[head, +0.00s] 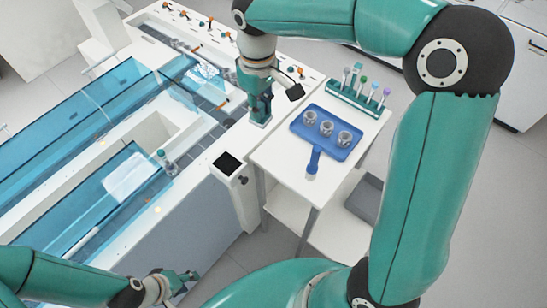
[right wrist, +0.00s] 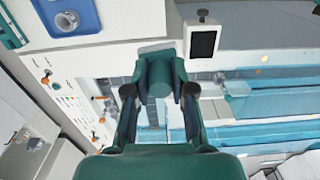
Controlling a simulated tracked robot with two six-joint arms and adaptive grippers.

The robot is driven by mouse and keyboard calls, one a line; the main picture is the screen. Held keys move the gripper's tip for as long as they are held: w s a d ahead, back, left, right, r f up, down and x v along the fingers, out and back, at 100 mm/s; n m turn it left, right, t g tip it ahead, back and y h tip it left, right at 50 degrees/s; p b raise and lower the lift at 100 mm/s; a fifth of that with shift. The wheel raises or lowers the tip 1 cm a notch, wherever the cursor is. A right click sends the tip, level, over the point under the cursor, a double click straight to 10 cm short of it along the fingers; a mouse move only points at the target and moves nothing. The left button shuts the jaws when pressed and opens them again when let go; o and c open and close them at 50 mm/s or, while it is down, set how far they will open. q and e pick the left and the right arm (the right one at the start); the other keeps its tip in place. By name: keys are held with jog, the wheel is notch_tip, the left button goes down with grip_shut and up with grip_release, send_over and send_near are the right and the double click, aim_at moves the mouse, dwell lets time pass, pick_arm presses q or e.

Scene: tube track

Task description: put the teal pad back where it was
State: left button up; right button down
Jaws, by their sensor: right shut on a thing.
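My right gripper (head: 259,108) points down at the gap between the track machine and the small white side table. It is shut on a teal piece, the teal pad (right wrist: 158,78), which shows between the fingertips in the right wrist view. In the head view the fingers and pad blend together in colour, and I cannot tell whether the pad's underside touches the surface below. My left gripper (head: 183,280) is low in the head view, in front of the machine, away from the pad. Its finger opening is too small to judge.
The side table (head: 262,158) holds a blue tray (head: 297,125) with three cups and a tube rack (head: 353,97) with coloured caps. A post with a black screen (head: 228,163) stands close by. Clear blue covers (head: 60,130) lie over the track at left.

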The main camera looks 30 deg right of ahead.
jog(key=d+m+b, duration=0.1)
jog(key=d+b, duration=0.1)
jog(key=d, duration=0.3)
jog(key=f, duration=1.3)
jog(key=shift+s+d+f, duration=0.1)
jog(key=shift+s+f, duration=0.2)
jog(key=shift+f, duration=0.1)
pick_arm(q)
jog(key=shift+f, duration=1.6)
pick_arm(e)
jog(key=shift+f, duration=2.45)
jog(key=shift+f, duration=0.2)
pick_arm(q)
jog(key=shift+f, duration=0.15)
pick_arm(e)
jog(key=c, duration=1)
grip_release()
jog(key=shift+r, duration=0.15)
jog(key=shift+r, duration=0.15)
pick_arm(q)
jog(key=shift+r, duration=0.2)
pick_arm(e)
notch_tip(320, 180, up, 12)
jog(key=shift+f, duration=0.1)
